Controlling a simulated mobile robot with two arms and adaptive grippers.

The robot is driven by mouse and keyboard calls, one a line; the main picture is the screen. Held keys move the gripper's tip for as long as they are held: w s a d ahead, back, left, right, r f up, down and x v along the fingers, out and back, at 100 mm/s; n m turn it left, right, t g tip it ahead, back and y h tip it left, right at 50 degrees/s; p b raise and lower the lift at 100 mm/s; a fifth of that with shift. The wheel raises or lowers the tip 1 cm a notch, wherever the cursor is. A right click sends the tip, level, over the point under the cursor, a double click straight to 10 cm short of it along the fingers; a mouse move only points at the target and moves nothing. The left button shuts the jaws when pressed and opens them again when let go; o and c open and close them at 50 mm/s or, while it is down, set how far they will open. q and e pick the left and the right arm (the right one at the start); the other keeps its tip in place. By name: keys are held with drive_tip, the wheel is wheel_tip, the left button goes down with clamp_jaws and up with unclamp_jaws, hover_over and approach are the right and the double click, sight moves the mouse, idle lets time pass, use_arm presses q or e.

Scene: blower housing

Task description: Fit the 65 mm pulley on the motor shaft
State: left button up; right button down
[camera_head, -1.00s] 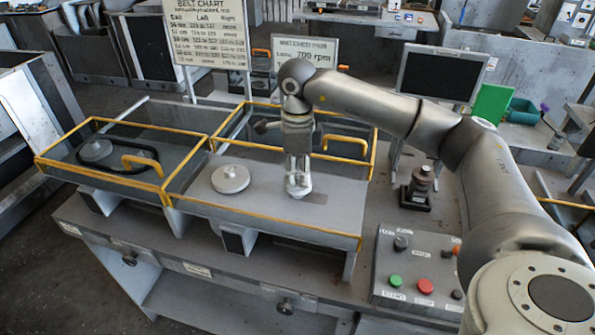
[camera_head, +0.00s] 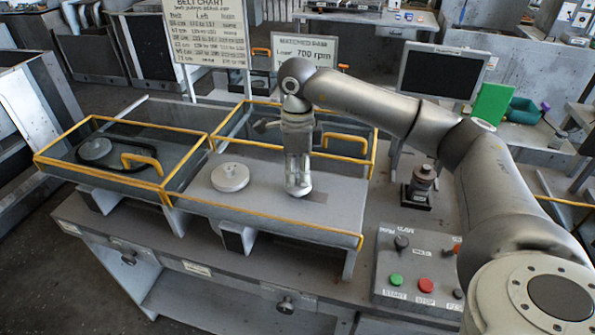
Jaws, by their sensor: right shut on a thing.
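My right gripper (camera_head: 298,186) points straight down over the right half of the grey deck. It is shut on a small light-grey round part, probably a pulley, mostly hidden by the fingers; its size cannot be read. A larger grey pulley (camera_head: 230,177) with a central hub lies on the deck to the left of the gripper, apart from it. Another grey pulley (camera_head: 97,150) sits in the left bay with a black belt (camera_head: 130,165) around it. No motor shaft can be made out clearly; the fingers may hide it. My left gripper is not in view.
A yellow-edged frame (camera_head: 290,226) surrounds the deck, with yellow handles (camera_head: 345,138) on its covers. A control box (camera_head: 415,270) with green and red buttons stands at front right. A small black-based fixture (camera_head: 421,185) stands behind it. A belt chart (camera_head: 208,38) stands at the back.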

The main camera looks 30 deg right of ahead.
drive_tip(key=shift+f, duration=0.1)
drive_tip(key=shift+f+b, duration=0.4)
drive_tip(key=shift+b, duration=0.05)
drive_tip(key=shift+f, duration=0.1)
idle(0.4)
drive_tip(key=shift+f+b, duration=0.4)
drive_tip(key=c, duration=1.2)
unclamp_jaws()
drive_tip(key=shift+c, duration=0.2)
